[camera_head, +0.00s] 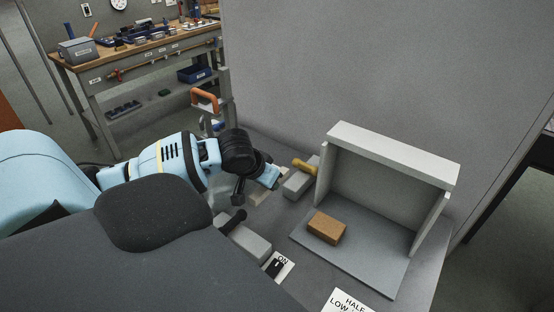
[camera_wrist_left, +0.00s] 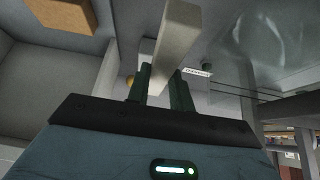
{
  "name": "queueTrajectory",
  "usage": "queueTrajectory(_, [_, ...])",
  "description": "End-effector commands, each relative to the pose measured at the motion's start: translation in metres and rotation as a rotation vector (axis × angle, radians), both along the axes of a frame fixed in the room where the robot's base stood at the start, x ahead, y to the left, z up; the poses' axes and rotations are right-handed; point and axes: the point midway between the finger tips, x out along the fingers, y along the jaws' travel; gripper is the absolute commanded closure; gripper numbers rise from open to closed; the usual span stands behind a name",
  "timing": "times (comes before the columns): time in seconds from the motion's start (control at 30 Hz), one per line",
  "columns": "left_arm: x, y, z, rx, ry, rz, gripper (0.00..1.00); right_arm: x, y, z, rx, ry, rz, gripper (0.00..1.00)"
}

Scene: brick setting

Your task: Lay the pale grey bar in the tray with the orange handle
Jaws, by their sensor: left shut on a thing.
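My left gripper (camera_head: 270,180) reaches in from the left and is shut on the pale grey bar (camera_wrist_left: 177,36). In the left wrist view the bar stands out lengthwise from between the two dark fingers (camera_wrist_left: 160,88). In the head view a pale piece of the bar (camera_head: 257,199) shows just below the gripper. An orange handle (camera_head: 205,99) rises behind my left arm, up and left of the gripper. The tray under it is mostly hidden, so its floor cannot be seen. My right gripper is not in view.
A grey open-fronted housing (camera_head: 392,155) stands right of the gripper with a brown block (camera_head: 326,228) on its base. Grey blocks with a yellow handle (camera_head: 304,166) and a black handle (camera_head: 233,221) lie close by. A cluttered workbench (camera_head: 150,50) stands behind.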

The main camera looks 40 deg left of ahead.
Motion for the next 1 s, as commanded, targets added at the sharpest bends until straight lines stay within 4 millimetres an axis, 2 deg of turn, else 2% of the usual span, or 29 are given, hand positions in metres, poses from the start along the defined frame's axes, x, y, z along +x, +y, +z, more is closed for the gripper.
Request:
queueTrajectory(0.37, [0.000,0.000,-0.003,0.000,0.001,0.000,1.00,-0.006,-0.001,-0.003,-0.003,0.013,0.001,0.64])
queueTrajectory(0.7, [-0.001,0.000,-0.049,0.000,0.004,0.001,1.00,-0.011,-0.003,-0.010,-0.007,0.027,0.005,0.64])
queueTrajectory(0.9, [0.000,0.000,-0.052,0.001,-0.001,0.000,1.00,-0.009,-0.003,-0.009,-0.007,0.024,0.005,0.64])
queueTrajectory(1.0, [0.000,0.000,-0.060,-0.001,0.002,0.001,1.00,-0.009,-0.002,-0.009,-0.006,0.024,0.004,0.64])
